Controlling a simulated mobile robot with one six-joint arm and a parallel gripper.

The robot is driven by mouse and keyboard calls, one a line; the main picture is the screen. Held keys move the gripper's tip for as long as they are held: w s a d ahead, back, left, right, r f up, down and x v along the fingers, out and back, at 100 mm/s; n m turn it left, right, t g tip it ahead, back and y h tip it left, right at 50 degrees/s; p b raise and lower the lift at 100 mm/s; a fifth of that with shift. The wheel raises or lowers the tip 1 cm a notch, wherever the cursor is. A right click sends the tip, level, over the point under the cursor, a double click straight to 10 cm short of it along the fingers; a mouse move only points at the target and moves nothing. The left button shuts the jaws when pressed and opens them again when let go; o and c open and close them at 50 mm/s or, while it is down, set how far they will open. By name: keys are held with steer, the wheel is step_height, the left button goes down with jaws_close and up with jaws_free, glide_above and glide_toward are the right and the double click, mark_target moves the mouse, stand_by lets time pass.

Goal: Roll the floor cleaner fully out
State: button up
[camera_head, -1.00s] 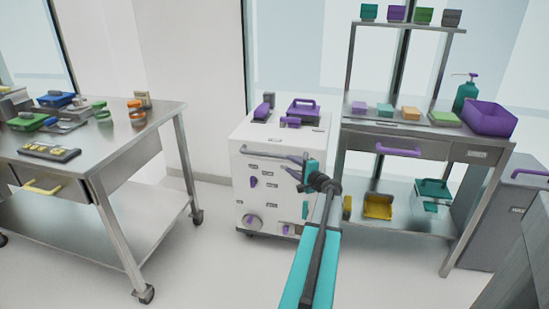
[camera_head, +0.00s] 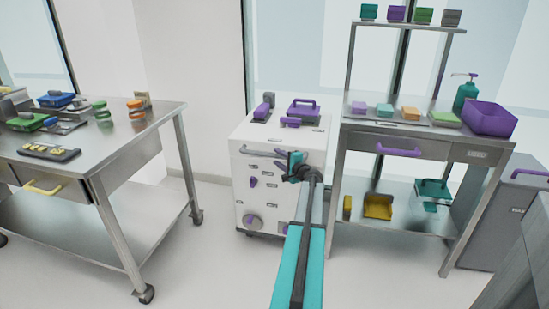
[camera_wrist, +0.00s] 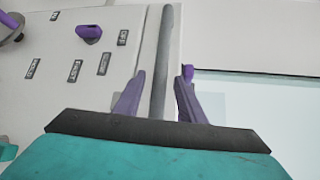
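The floor cleaner (camera_head: 276,190) is a white boxy machine on casters, standing between the two metal tables. A grey bar handle (camera_head: 262,152) runs across its upper front; in the wrist view the bar (camera_wrist: 163,60) runs lengthwise up the middle. My gripper (camera_head: 294,160) is at the right part of this handle in the head view. In the wrist view its two purple fingers (camera_wrist: 158,92) stand on either side of the bar with small gaps visible, so it looks open around the handle. The exact contact is partly hidden by my wrist.
A metal table (camera_head: 140,155) with small items stands at the left. A metal workbench (camera_head: 425,152) with a shelf stands close to the cleaner's right side. A grey bin (camera_head: 495,215) is at the far right. The floor (camera_head: 215,255) in front of the cleaner is clear.

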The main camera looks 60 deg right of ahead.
mark_target(275, 157)
steer(key=shift+x, duration=1.65)
jaws_close()
steer(key=shift+w+a, duration=0.1)
steer(key=shift+a, duration=0.3)
steer(key=shift+s+d, duration=0.2)
